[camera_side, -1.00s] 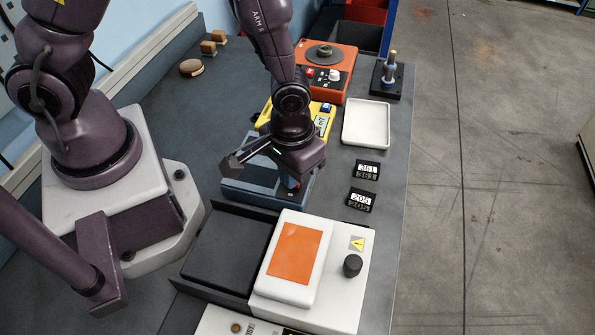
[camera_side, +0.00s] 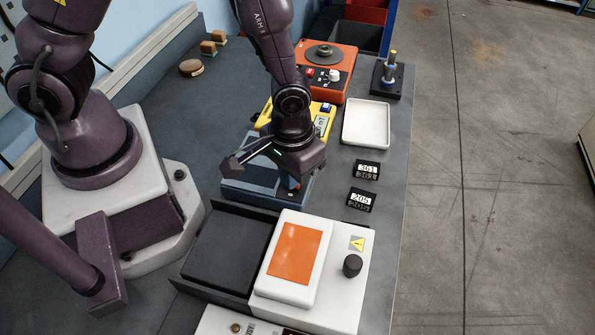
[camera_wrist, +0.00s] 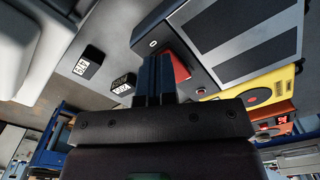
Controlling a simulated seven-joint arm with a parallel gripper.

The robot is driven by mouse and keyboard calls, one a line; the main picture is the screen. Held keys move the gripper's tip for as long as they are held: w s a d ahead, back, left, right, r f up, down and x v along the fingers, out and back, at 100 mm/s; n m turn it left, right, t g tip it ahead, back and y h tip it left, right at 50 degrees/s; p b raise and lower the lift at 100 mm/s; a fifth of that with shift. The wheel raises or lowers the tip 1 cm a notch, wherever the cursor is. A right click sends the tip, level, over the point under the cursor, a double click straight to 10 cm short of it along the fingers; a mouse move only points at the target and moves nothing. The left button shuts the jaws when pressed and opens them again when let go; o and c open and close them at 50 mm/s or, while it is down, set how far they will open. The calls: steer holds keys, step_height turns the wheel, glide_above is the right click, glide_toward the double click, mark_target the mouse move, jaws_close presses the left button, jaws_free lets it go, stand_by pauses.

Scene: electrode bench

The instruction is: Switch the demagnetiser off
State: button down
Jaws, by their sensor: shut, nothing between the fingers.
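The demagnetiser, a blue-grey box (camera_side: 240,192), stands on the bench under my gripper, which hides much of it in the side view. In the wrist view its top (camera_wrist: 225,45) shows dark stripes, and a red switch (camera_wrist: 180,68) is partly hidden behind my fingers. A round mark like an O shows on its panel beside the fingers. My gripper (camera_wrist: 155,62) is shut and empty, with its fingertips over the panel at the switch. I cannot tell whether they touch it or which way the switch is tipped.
A yellow device (camera_side: 323,121) and an orange device (camera_side: 338,82) stand behind. A white tray (camera_side: 366,123) and two small number displays (camera_side: 366,170) (camera_side: 360,199) lie to the right. A white device with an orange panel (camera_side: 295,255) stands in front.

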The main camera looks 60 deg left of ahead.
steer(key=shift+r, duration=2.55)
steer(key=shift+s+a, duration=0.1)
steer(key=shift+s, duration=0.05)
steer(key=s+a+r+m+t, duration=0.1)
steer(key=s+a+r+t, duration=0.1)
steer(key=r, duration=0.5)
steer(key=s+a+r+m+t, duration=0.1)
steer(key=s+a+r, duration=0.1)
steer(key=a+r, duration=0.3)
steer(key=s+a+r+m+t, duration=0.1)
steer(key=s+a+r+t, duration=0.1)
steer(key=r, duration=0.9)
steer(key=shift+s+a+r+t, duration=0.2)
steer(key=shift+s+a+t, duration=0.1)
steer(key=shift+a, duration=0.5)
